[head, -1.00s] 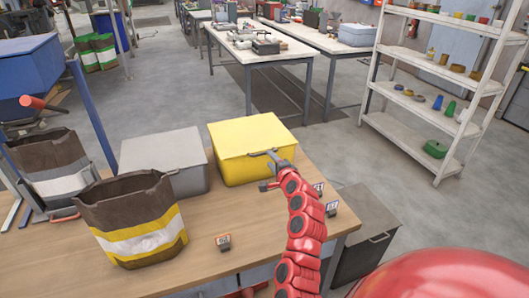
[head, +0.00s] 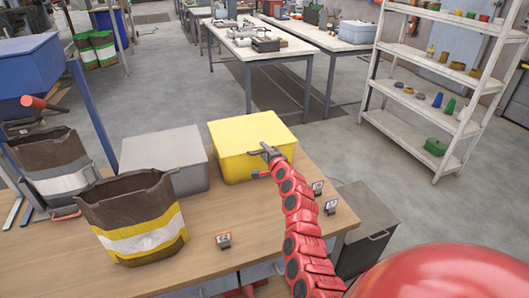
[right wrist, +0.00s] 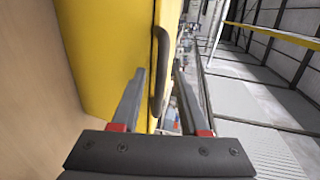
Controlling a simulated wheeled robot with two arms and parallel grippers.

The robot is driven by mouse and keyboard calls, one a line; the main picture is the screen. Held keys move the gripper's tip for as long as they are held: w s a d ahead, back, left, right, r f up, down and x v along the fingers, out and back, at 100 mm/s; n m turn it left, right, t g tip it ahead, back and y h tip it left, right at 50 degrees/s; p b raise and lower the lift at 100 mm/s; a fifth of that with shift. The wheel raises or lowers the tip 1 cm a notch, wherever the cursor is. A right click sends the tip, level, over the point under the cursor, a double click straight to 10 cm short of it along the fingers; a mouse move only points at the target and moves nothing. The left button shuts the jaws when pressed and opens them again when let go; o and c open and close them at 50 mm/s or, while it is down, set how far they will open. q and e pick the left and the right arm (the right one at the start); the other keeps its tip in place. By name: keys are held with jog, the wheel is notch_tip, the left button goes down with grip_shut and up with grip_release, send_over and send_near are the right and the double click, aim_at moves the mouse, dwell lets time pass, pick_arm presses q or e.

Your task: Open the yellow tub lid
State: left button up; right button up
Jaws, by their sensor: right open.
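The yellow tub (head: 238,167) stands on the wooden table, and its flat yellow lid (head: 250,132) lies shut on top. In the right wrist view the yellow tub (right wrist: 105,50) fills the upper left, with a dark bar handle (right wrist: 158,75) along its edge. My right gripper (head: 258,163) is at the tub's right front side. In the right wrist view its two fingers are apart (right wrist: 159,74), with the handle showing between them; I cannot tell whether either finger touches it. My left gripper is not in view.
A grey tub (head: 165,155) stands left of the yellow one. An open brown bag (head: 133,220) with yellow and white bands stands at the table's left. The table's front middle is mostly clear.

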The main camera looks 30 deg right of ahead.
grip_shut()
dwell(1.3)
